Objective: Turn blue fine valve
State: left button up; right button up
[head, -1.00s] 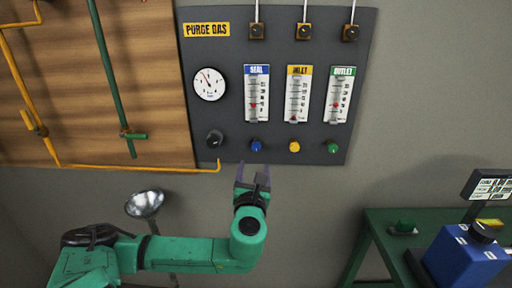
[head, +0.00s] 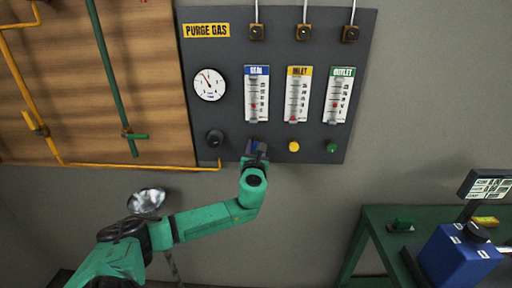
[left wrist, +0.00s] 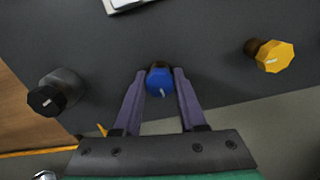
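The blue fine valve (left wrist: 160,83) is a round blue knob with a white mark, low on the dark purge gas panel (head: 355,60) under the SEAL gauge (head: 257,92). My left gripper (left wrist: 159,82) has its two fingers on either side of the blue knob, with small gaps visible, so it looks open around it. In the head view my left gripper (head: 254,148) is at the panel and mostly hides the blue knob. My right gripper is not in view.
A black knob (left wrist: 55,92) is left of the blue one and a yellow knob (left wrist: 272,56) is right. A green knob (head: 331,146) is farther right. A green table (head: 375,222) with a blue device (head: 462,258) stands at lower right.

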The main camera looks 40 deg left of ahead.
pick_arm(q)
grip_shut()
jog(key=shift+n, duration=0.3)
jog(key=n+b, duration=0.2)
jog(key=n, duration=0.2)
jog(key=shift+f+n, duration=0.1)
jog(key=shift+n, duration=0.3)
jog(key=shift+n+b, duration=0.5)
jog(key=shift+n, duration=1.1)
jog(key=o, duration=0.9)
grip_release()
jog(key=shift+d, duration=0.1)
